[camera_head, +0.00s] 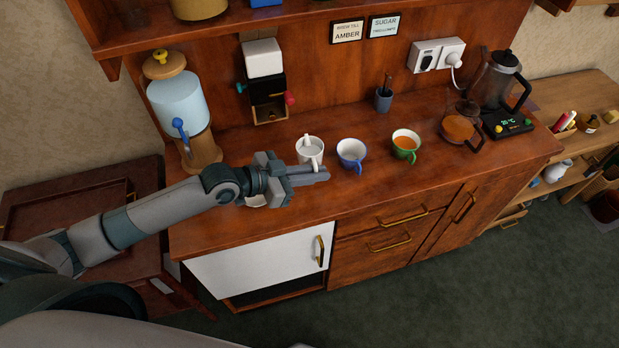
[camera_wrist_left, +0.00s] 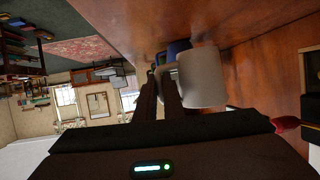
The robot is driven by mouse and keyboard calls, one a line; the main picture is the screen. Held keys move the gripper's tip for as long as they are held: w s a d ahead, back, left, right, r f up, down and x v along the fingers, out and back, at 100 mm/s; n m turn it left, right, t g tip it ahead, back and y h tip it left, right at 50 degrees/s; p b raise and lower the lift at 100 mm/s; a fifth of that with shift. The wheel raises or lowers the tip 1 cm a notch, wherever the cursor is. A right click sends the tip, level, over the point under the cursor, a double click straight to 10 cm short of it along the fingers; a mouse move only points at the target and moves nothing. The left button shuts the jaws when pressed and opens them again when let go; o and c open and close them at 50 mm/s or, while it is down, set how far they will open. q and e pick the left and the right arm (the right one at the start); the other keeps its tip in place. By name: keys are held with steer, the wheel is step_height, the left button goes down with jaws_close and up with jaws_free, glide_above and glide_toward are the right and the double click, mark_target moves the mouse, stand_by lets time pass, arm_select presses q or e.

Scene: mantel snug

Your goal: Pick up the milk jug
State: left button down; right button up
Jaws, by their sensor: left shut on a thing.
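The white milk jug (camera_head: 310,148) stands upright on the wooden counter, left of the cups. Its handle faces the front. My left gripper (camera_head: 322,175) reaches in from the left, low over the counter, with its fingers at the jug's handle. In the left wrist view the jug (camera_wrist_left: 204,78) is just right of the fingertips (camera_wrist_left: 161,84), which are closed on its handle. I cannot tell whether the jug's base is off the counter. My right gripper is not in view.
A blue-and-white cup (camera_head: 351,152) stands close right of the jug, then a green cup (camera_head: 406,144) with amber liquid. A water dispenser (camera_head: 178,103) stands at the back left. A glass pot (camera_head: 461,128) and kettle (camera_head: 497,82) stand at right. A pale dish (camera_head: 256,202) is partly hidden under my gripper.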

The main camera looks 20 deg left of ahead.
arm_select(q)
steer(key=s+d+r+b, duration=0.1)
steer(key=d+r+b, duration=0.1)
steer(key=d+r, duration=0.4)
steer(key=d, duration=0.3)
steer(key=shift+s+d, duration=0.4)
steer(key=shift+r, duration=0.15)
